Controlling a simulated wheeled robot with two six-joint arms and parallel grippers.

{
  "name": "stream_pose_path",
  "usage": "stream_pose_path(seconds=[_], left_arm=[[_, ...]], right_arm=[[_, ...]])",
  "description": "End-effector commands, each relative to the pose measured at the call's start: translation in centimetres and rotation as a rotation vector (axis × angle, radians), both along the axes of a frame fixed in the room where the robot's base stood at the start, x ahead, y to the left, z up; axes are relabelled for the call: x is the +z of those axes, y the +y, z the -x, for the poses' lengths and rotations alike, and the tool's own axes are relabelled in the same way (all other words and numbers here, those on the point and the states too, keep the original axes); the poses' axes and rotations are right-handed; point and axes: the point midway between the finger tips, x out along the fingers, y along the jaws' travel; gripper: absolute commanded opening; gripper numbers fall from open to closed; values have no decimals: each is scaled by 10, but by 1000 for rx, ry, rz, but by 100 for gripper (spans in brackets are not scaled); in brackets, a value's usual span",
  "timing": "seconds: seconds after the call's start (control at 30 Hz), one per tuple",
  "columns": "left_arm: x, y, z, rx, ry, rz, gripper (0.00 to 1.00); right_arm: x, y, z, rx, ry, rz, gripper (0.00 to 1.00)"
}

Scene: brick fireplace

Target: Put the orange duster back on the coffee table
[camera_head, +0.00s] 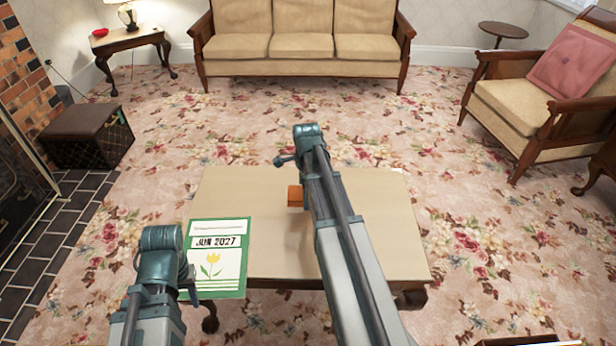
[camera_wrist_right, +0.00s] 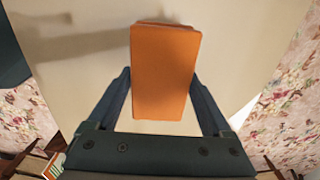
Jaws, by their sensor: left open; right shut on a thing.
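The orange duster (camera_head: 295,196) shows beside my right forearm in the head view, above or on the coffee table (camera_head: 240,190). In the right wrist view the duster (camera_wrist_right: 166,75) is an orange block between the fingers of my right gripper (camera_wrist_right: 163,78), which is shut on it. The pale tabletop (camera_wrist_right: 85,65) lies behind it, with a shadow of the arm; I cannot tell whether the duster touches it. In the head view my right gripper is mostly hidden by its arm. My left gripper (camera_head: 187,274), open, is low at the table's left front corner, partly hidden by its wrist.
A green-edged June 2027 calendar sheet (camera_head: 218,262) lies at the table's front left corner. The rest of the visible tabletop looks bare. A sofa (camera_head: 300,45) stands at the back, an armchair (camera_head: 515,105) at right, and a dark box (camera_head: 85,137) by the brick fireplace at left.

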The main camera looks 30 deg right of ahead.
Motion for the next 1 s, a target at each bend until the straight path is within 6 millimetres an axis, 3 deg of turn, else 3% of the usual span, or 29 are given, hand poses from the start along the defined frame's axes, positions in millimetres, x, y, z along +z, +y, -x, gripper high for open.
stream_pose_path(seconds=[0.2,0.5,0.77,1.0], left_arm=[[-6,0,0,0,0,-1,46],[-13,0,0,-1,-1,-2,46],[-14,0,0,-1,-1,-3,46],[-38,0,0,-5,0,0,46]], right_arm=[[-6,-31,-52,-2,0,0,39],[-13,-68,-111,-2,0,0,39],[-14,-72,-116,-1,0,0,39],[-38,-72,-116,-1,0,0,39]])
